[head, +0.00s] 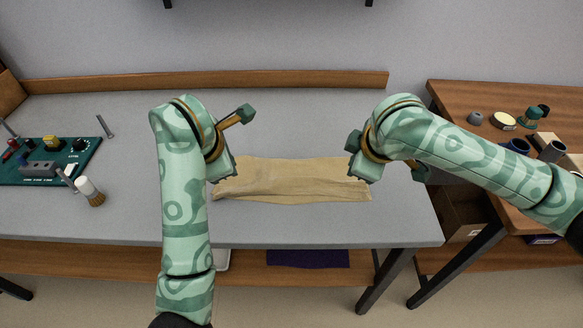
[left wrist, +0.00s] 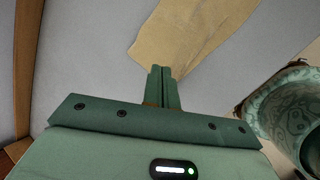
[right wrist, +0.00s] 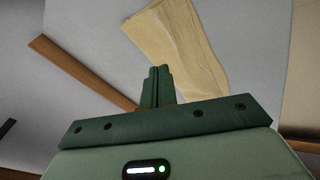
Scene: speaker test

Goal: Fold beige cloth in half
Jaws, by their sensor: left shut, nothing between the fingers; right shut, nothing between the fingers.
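The beige cloth (head: 292,180) lies on the grey table as a long, narrow strip with slight wrinkles, running left to right between my grippers. Its left end is partly covered by my left gripper (head: 222,176) in the head view. Its right end is near my right gripper (head: 366,170). In the left wrist view the shut fingers (left wrist: 161,88) appear at the cloth's (left wrist: 185,35) near edge, empty. In the right wrist view the shut fingers (right wrist: 157,86) are beside the cloth (right wrist: 180,40), also empty. Whether either gripper touches the cloth is unclear.
A green board (head: 50,163) with small parts lies on the table's left, with a brush (head: 90,190) beside it. A wooden ledge (head: 210,82) runs along the back. A wooden side table (head: 480,105) at right carries cups and small items. The grey tabletop (head: 300,226) in front of the cloth is clear.

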